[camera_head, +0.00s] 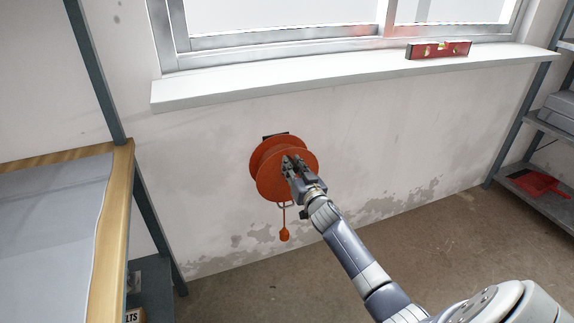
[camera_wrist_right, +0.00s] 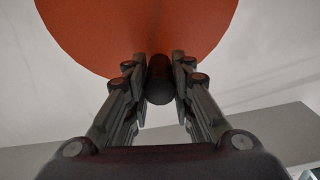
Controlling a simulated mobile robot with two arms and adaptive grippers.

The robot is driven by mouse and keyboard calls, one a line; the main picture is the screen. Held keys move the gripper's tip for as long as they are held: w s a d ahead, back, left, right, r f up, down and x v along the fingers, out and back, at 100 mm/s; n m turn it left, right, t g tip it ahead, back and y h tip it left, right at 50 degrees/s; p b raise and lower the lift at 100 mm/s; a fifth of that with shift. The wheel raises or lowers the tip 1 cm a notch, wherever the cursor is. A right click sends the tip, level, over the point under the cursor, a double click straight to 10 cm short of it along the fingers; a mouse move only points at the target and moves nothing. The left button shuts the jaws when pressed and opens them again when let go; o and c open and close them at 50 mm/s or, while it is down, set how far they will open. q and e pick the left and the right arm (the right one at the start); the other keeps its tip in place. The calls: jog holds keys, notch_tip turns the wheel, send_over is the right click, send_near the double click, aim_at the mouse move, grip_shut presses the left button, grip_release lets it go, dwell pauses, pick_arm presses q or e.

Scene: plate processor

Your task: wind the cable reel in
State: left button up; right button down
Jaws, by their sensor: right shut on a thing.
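The orange cable reel (camera_head: 272,178) is mounted on the wall below the window. A short cable hangs from it and ends in an orange plug or bob (camera_head: 284,235). My right gripper (camera_head: 291,163) is at the front face of the reel, shut on a dark crank handle. In the right wrist view the handle (camera_wrist_right: 159,80) stands between the two fingers of the gripper (camera_wrist_right: 160,75), with the orange disc (camera_wrist_right: 110,35) behind it. In the head view the gripper hides most of the handle. My left gripper is in neither view.
A windowsill (camera_head: 330,78) juts out above the reel, with a red spirit level (camera_head: 438,50) on it. A wood-edged bench (camera_head: 112,220) stands at the left. Shelves (camera_head: 540,125) with a red dustpan (camera_head: 538,183) are at the right. The floor between is clear.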

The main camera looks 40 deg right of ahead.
aim_at(304, 157)
jog(key=d+m+p, duration=0.1)
jog(key=m, duration=0.1)
jog(key=d+m, duration=0.2)
jog(key=s+d+m+p, duration=0.1)
jog(key=m, duration=0.1)
jog(key=shift+d+f+p, duration=0.35)
jog(key=shift+s+d+f+m, duration=0.1)
jog(key=shift+d+f+m, duration=0.2)
jog(key=shift+m, duration=0.4)
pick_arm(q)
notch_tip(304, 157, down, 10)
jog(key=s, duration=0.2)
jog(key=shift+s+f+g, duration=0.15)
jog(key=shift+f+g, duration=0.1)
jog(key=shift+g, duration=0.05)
pick_arm(e)
jog(key=shift+s+d+f+m, duration=0.1)
jog(key=shift+d+f+m, duration=0.05)
jog(key=shift+d+m, duration=0.3)
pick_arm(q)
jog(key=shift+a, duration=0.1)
pick_arm(e)
jog(key=c, duration=1.4)
grip_release()
jog(key=shift+o, duration=0.2)
